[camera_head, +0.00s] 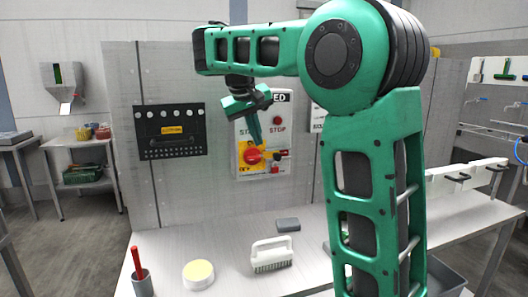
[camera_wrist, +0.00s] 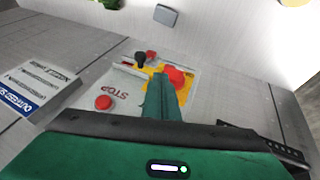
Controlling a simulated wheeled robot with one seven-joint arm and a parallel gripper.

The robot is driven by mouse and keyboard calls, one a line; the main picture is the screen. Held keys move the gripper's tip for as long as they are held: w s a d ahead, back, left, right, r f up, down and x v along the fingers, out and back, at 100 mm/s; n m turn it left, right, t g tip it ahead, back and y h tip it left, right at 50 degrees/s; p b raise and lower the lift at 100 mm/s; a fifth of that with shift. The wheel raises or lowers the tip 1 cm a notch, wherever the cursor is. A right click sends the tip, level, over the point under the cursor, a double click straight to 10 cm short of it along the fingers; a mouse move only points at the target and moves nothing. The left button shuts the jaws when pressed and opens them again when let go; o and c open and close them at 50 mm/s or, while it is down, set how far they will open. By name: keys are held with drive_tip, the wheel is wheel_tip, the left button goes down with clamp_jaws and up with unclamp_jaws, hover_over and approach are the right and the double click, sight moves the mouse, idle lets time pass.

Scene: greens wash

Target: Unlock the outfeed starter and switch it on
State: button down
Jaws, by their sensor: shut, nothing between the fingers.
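The starter panel (camera_head: 240,138) is a pale plate on the upright grey wall. Its red knob (camera_head: 252,156) sits on a yellow plate and also shows in the wrist view (camera_wrist: 174,77). A red STOP button (camera_head: 278,121) is above right. A small black part (camera_wrist: 140,58) and a red part (camera_wrist: 151,55) are beside the yellow plate; I cannot tell whether either is a lock. My gripper (camera_head: 256,142) is shut and empty, pointing down in front of the panel, just above the knob. Its fingers (camera_wrist: 162,92) overlap the knob's edge in the wrist view; contact is unclear.
A black board (camera_head: 170,141) with a yellow label hangs left of the panel. On the bench (camera_head: 226,240) below are a white brush (camera_head: 271,254), a round pad (camera_head: 198,272), a grey block (camera_head: 288,225) and a cup (camera_head: 143,286) with a red stick. My arm hides the panel's upper part.

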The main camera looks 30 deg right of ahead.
sight(270, 156)
drive_tip(key=d+f, duration=0.4)
drive_tip(key=d, duration=0.1)
drive_tip(key=shift+f, duration=0.4)
